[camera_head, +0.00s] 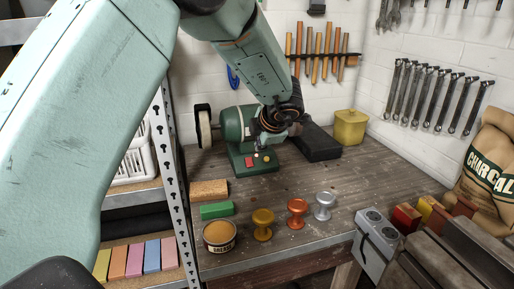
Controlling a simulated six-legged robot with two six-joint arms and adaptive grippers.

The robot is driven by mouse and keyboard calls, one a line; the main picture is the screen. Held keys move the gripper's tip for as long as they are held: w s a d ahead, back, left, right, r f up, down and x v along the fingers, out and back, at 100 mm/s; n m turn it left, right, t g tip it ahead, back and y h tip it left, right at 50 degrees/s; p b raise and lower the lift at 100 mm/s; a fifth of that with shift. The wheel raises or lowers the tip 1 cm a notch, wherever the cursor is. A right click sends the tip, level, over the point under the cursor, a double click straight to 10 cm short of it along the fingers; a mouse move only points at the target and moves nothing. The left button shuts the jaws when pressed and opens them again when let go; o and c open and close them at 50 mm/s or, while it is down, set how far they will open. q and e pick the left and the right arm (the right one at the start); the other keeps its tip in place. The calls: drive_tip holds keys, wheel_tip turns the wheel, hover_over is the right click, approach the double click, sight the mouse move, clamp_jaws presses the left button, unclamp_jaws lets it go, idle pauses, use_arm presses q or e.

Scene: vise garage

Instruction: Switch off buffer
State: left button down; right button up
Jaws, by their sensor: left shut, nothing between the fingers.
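The green bench buffer (234,124) stands at the back left of the wooden workbench, with a pale wheel (205,129) on its left side. Its base carries a red button (248,162) and a small light-coloured button (266,157) on the front. My left arm comes in from the upper left and reaches down over the buffer. My left gripper (258,147) is shut and empty, just above the buttons. I cannot tell whether it touches the base. The wrist hides the buffer's right side. My right gripper is not in view.
Bronze, copper and silver knobs (298,212) and a tin (219,236) stand along the bench's front edge. A green block (216,210) and a tan block (209,190) lie left. A yellow container (350,127) stands behind. Metal shelving (176,190) borders the left.

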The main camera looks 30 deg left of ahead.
sight(248, 160)
use_arm(q)
drive_tip(key=n, duration=1.2)
drive_tip(key=a+r+n+p, duration=0.1)
drive_tip(key=n, duration=0.5)
drive_tip(key=shift+w, duration=0.1)
drive_tip(key=x, duration=1.4)
drive_tip(key=shift+w, duration=0.1)
drive_tip(key=shift+f+b, duration=0.1)
drive_tip(key=shift+b, duration=0.2)
